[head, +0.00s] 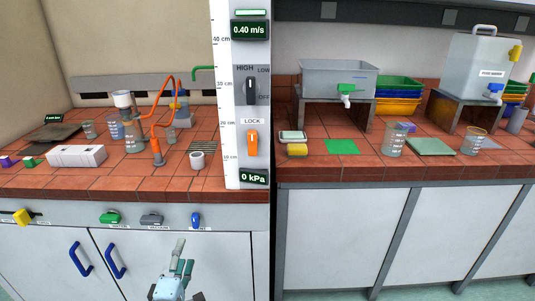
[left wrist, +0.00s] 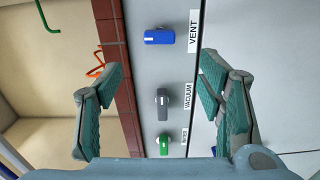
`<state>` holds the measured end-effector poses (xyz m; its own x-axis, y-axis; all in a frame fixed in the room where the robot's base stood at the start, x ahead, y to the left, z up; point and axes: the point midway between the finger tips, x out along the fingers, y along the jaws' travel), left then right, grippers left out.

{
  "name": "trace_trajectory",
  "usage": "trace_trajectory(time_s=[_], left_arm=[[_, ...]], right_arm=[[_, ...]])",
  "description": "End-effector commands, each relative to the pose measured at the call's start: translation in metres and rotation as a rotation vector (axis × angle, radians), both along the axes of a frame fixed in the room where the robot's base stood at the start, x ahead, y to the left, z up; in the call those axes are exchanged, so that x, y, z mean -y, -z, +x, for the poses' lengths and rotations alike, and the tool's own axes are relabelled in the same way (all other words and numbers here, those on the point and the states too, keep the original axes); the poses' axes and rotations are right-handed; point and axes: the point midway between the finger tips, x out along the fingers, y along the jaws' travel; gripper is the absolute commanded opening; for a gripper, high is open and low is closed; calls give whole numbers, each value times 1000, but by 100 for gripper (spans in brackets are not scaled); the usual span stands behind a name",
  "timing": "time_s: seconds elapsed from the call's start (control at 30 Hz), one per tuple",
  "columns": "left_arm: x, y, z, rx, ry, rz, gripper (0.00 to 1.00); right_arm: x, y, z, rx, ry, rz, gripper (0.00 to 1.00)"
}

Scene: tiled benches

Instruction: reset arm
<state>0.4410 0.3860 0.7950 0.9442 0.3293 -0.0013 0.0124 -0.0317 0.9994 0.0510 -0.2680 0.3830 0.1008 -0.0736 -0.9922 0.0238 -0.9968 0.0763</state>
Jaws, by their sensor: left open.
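My left gripper (head: 184,260) is in the lower middle of the head view, in front of the white cabinet below the left bench. It also shows in the left wrist view (left wrist: 163,88), with its two teal-padded fingers wide apart and nothing between them. Beyond the fingers in that view are the blue VENT knob (left wrist: 160,37), the grey VACUUM knob (left wrist: 162,104) and a green knob (left wrist: 164,143). In the head view the green knob (head: 109,218), grey knob (head: 151,220) and blue knob (head: 196,220) sit on the panel above my gripper. My right gripper is not in view.
The left tiled bench (head: 80,183) bears a flask with orange tubing (head: 157,152), beakers and a white block (head: 77,156). A tall control panel (head: 251,110) stands before the gap. The right bench bears a grey basin (head: 338,78), a tank (head: 485,68) and beakers.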

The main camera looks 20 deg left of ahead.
Motion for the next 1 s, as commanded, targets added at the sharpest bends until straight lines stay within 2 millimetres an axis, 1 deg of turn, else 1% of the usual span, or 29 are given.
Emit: trace_trajectory(time_s=[0.07, 0.1, 0.13, 0.17, 0.23, 0.27, 0.3, 0.33, 0.37, 0.4, 0.47, 0.5, 0.57, 0.6, 0.7, 0.73, 0.8, 0.83, 0.9, 1.0], left_arm=[[1, 0, 1, -5, 7, 12, 62], [7, 1, 2, -18, 33, 50, 62], [10, 5, 3, -39, 54, 101, 62], [13, 14, 3, -78, 81, 170, 62], [21, 59, -4, -228, 164, 378, 62], [24, 83, -11, -309, 206, 469, 62], [29, 118, -25, -428, 273, 585, 62], [32, 146, -39, -524, 331, 669, 62], [36, 175, -57, -620, 394, 746, 62], [40, 210, -84, -748, 485, 839, 62], [48, 258, -133, -925, 634, 954, 62], [53, 284, -170, -1035, 740, 1016, 62], [62, 315, -227, -1183, 904, 1092, 62], [68, 328, -264, -1265, 1008, 1128, 62], [85, 345, -342, -1401, 1223, 1168, 62], [90, 346, -359, -1425, 1267, 1168, 62], [105, 345, -385, -1450, 1327, 1151, 62], [111, 344, -390, -1452, 1335, 1138, 62], [119, 340, -391, -1444, 1339, 1126, 62], [118, 343, -391, -1445, 1337, 1127, 62]], right_arm=[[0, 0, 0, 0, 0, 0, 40], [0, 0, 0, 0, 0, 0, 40], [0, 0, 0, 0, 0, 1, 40], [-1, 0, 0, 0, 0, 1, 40], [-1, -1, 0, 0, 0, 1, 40], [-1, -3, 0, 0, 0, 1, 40], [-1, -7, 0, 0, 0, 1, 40], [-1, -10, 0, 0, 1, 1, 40], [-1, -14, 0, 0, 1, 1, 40], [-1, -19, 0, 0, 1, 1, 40], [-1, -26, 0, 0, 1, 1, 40], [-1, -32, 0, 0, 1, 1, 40], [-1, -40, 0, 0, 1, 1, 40], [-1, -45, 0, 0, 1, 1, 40], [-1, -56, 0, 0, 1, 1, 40], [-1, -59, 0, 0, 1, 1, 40], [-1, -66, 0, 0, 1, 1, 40], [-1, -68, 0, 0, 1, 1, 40], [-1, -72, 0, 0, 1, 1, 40], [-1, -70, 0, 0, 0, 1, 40]])
